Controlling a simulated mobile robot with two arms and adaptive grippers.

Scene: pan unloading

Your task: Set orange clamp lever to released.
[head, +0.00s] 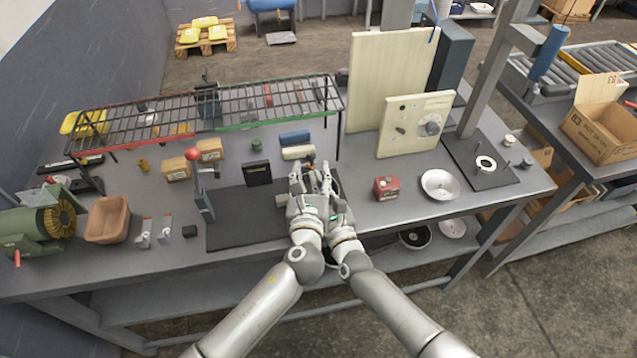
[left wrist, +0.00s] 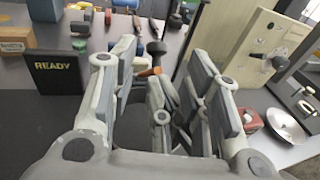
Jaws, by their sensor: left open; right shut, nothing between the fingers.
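The orange clamp lever shows only as a small orange piece (head: 311,164) at the back edge of the dark mat, and in the left wrist view as an orange tip (left wrist: 149,72). Its lower part and its setting are hidden by fingers. My left gripper (head: 310,176) is open, its fingers pointing at the lever from the front, one on each side in the left wrist view (left wrist: 163,65). I cannot tell whether they touch it. My right gripper (head: 338,206) is shut and empty, close beside the left one and partly hidden by it.
A black READY sign (head: 257,173) stands left of my grippers. A red-knobbed lever (head: 193,154) stands further left. A wire rack (head: 205,105) spans the back. A red box (head: 386,188) and metal dish (head: 440,185) lie right. The mat's left part (head: 235,225) is clear.

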